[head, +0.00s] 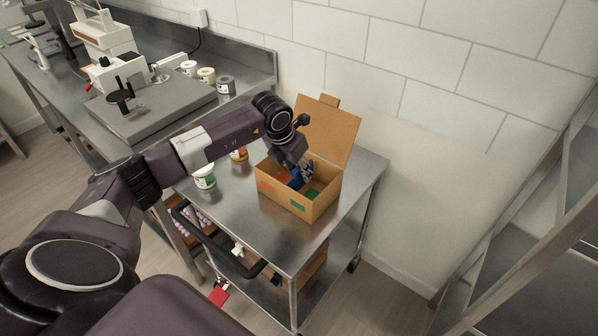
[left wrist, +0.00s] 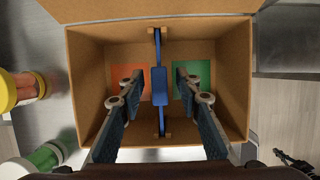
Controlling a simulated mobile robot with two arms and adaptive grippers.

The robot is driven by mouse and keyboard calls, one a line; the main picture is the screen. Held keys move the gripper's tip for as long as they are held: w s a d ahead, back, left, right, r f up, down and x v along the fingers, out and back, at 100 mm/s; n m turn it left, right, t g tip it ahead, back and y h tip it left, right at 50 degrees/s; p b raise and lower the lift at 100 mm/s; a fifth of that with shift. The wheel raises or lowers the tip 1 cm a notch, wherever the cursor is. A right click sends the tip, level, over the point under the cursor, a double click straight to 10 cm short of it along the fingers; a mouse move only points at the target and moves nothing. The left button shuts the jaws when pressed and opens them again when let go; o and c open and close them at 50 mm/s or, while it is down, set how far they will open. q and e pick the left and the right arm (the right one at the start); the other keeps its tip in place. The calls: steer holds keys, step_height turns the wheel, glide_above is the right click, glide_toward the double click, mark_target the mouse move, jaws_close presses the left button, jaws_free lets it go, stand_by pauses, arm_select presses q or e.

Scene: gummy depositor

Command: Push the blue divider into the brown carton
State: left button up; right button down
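The brown carton (head: 285,195) stands on the steel cart with its back flap up. The left wrist view looks down into the same carton (left wrist: 90,60). The blue divider (left wrist: 159,88) runs across the carton's middle, between small tan holders at both ends. Its blue also shows at the carton's opening in the head view (head: 295,180). I cannot tell how deep it sits. My left gripper (left wrist: 158,82) is open, with one finger on each side of the divider and a gap to both. In the head view the left gripper (head: 302,170) reaches into the carton's mouth. My right gripper is not in view.
An orange square (left wrist: 125,76) and a green square (left wrist: 200,80) mark the carton's floor beside the divider. A white jar with a green band (head: 204,177) and a yellow-topped jar (head: 239,154) stand left of the carton. The cart top (head: 285,240) is clear in front.

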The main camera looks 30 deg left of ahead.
arm_select(q)
steer(key=v, duration=1.1)
steer(key=shift+s+d, duration=0.1)
